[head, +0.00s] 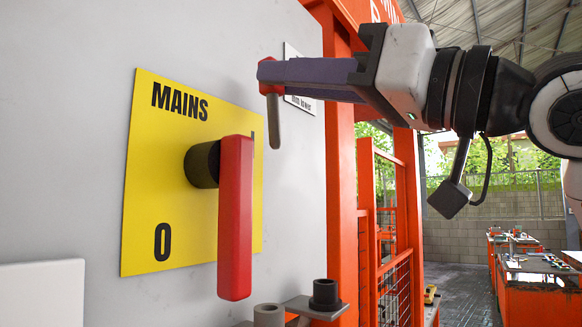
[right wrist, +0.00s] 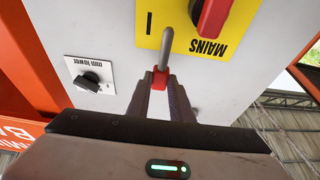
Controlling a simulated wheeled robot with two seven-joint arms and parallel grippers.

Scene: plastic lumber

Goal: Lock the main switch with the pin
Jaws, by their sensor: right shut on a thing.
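The main switch is a red lever handle (head: 235,215) on a dark round hub, in front of a yellow plate (head: 140,225) marked MAINS and 0. The handle hangs downward; in the right wrist view its red handle (right wrist: 212,16) shows at the top. My right gripper (head: 268,76) is shut on the red head of the pin (head: 274,118). The grey pin shaft points down, above and right of the handle, apart from it. In the right wrist view the pin (right wrist: 164,48) stands out beyond the fingertips, in front of the plate. My left gripper is not in view.
A white label plate (head: 298,98) is partly hidden behind my right gripper; the right wrist view shows a black knob (right wrist: 92,82) on it. A small shelf with a dark cup (head: 325,294) and a grey cup (head: 269,315) sits below the handle. An orange frame (head: 342,190) stands right of the panel.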

